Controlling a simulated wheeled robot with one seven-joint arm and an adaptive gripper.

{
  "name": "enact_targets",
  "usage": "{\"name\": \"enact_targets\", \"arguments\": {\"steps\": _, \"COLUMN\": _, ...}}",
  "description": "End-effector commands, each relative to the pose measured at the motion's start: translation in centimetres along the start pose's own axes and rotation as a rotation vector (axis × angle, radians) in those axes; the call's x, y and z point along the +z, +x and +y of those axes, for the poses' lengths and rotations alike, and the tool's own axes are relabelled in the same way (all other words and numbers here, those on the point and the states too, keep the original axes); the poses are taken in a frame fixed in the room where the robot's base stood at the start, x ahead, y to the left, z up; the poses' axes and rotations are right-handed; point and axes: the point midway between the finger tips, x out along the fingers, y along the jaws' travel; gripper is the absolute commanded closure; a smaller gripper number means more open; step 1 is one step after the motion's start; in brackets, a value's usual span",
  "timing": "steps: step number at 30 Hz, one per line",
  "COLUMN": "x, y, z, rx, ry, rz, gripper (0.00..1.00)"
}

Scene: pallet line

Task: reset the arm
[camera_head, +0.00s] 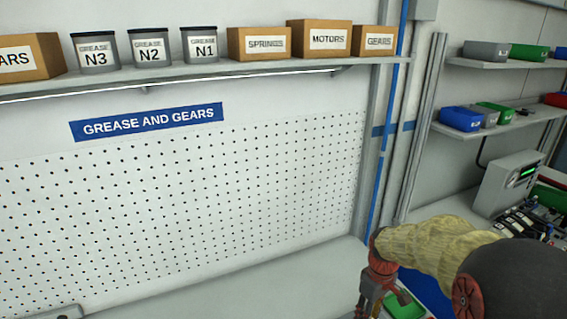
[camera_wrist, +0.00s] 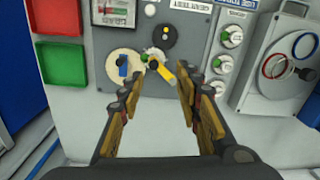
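My arm reaches in from the lower right of the head view, with a yellowish sleeve and reddish joints. My gripper (camera_head: 372,300) hangs at the bottom edge there, partly cut off. In the wrist view my gripper (camera_wrist: 155,100) has its two fingers spread wide apart with nothing between them. Past the fingertips is a grey control panel (camera_wrist: 185,90) with a blue-handled knob (camera_wrist: 123,66) and a yellow-handled knob (camera_wrist: 160,70). The fingers look apart from the knobs, though the exact distance is hard to tell.
A shelf (camera_head: 200,75) with grease tins and labelled boxes runs above a pegboard (camera_head: 180,210). Small bins (camera_head: 461,118) stand on shelves at the right. The wrist view shows green (camera_wrist: 62,65) and red (camera_wrist: 58,18) squares and a ring-marked panel (camera_wrist: 280,65).

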Motion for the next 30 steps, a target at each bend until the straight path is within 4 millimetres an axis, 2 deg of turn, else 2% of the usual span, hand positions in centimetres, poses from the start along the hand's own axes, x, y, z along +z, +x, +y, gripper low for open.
{"name": "enact_targets", "arguments": {"steps": 1, "x": 0.9, "y": 0.2, "z": -0.7, "rx": -0.010, "ry": 0.056, "rz": -0.012, "gripper": 0.66}}
{"name": "enact_targets", "arguments": {"steps": 4, "x": 2.6, "y": -0.9, "z": -2.3, "rx": -0.009, "ry": 0.181, "rz": -0.013, "gripper": 0.66}}
{"name": "enact_targets", "arguments": {"steps": 11, "x": 6.1, "y": -4.5, "z": -6.2, "rx": 0.022, "ry": 0.406, "rz": 0.043, "gripper": 0.66}}
{"name": "enact_targets", "arguments": {"steps": 18, "x": 10.4, "y": -8.2, "z": -11.2, "rx": 0.068, "ry": 0.573, "rz": 0.183, "gripper": 0.66}}
{"name": "enact_targets", "arguments": {"steps": 24, "x": 13.6, "y": -9.9, "z": -14.9, "rx": 0.107, "ry": 0.594, "rz": 0.338, "gripper": 0.66}}
{"name": "enact_targets", "arguments": {"steps": 30, "x": 14.8, "y": -11.9, "z": -16.6, "rx": 0.143, "ry": 0.558, "rz": 0.474, "gripper": 0.66}}
